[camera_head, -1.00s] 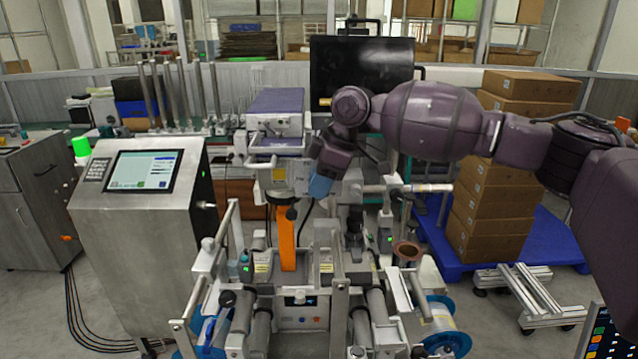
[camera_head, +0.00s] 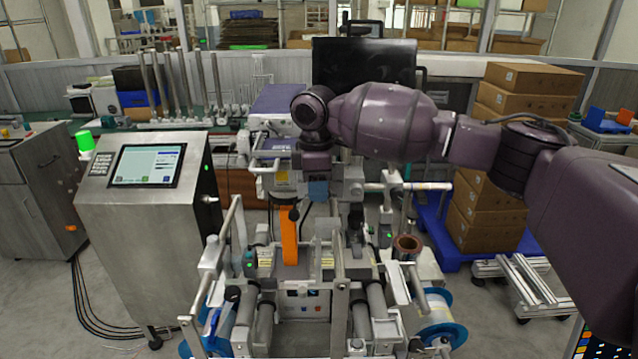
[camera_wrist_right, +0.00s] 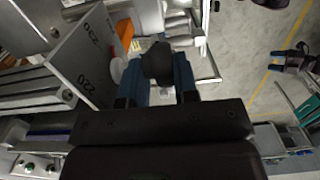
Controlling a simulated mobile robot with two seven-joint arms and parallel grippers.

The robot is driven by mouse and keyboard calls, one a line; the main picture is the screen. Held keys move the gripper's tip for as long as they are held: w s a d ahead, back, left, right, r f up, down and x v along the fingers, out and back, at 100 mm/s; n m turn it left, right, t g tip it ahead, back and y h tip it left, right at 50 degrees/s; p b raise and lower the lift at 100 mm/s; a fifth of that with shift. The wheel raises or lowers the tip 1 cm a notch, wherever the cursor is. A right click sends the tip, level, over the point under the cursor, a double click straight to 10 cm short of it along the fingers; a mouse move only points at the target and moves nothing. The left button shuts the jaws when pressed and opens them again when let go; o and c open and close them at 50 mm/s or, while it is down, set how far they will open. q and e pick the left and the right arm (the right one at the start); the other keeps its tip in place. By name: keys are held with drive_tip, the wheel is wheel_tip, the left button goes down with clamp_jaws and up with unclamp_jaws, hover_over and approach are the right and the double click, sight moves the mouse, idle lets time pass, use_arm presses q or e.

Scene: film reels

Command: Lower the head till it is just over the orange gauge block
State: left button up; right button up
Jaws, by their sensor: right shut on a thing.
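The orange gauge block (camera_head: 289,240) stands upright as a tall bar in the middle of the machine. Its top meets darker parts below the head, and I cannot tell if there is a gap. The head (camera_head: 278,112), a grey unit with a lilac top, sits above and behind it. My right gripper (camera_head: 318,192) points down beside the head, right of the block. In the right wrist view the gripper (camera_wrist_right: 158,78) is shut on a dark knob (camera_wrist_right: 158,60) between its blue fingers. An orange piece (camera_wrist_right: 124,35) shows there beside a plate marked 220 and 230.
A steel console (camera_head: 140,230) with a screen stands at left. Rollers, posts and a copper-coloured core (camera_head: 407,245) fill the machine's front. A dark monitor (camera_head: 363,65) is behind my right arm. Stacked cartons (camera_head: 490,215) stand on a blue pallet at right.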

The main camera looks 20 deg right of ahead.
drive_tip(key=shift+a+g+h, duration=0.25)
drive_tip(key=shift+g+h, duration=0.05)
drive_tip(key=shift+h, duration=0.6)
drive_tip(key=shift+r, duration=0.1)
drive_tip(key=o, duration=0.7)
drive_tip(key=shift+s, duration=0.15)
drive_tip(key=shift+s+r, duration=0.2)
drive_tip(key=shift+w+f, duration=0.2)
drive_tip(key=b+v, duration=0.1)
drive_tip(key=v, duration=0.9)
drive_tip(key=shift+a+r, duration=0.15)
drive_tip(key=shift+r, duration=0.25)
drive_tip(key=shift+o, duration=0.3)
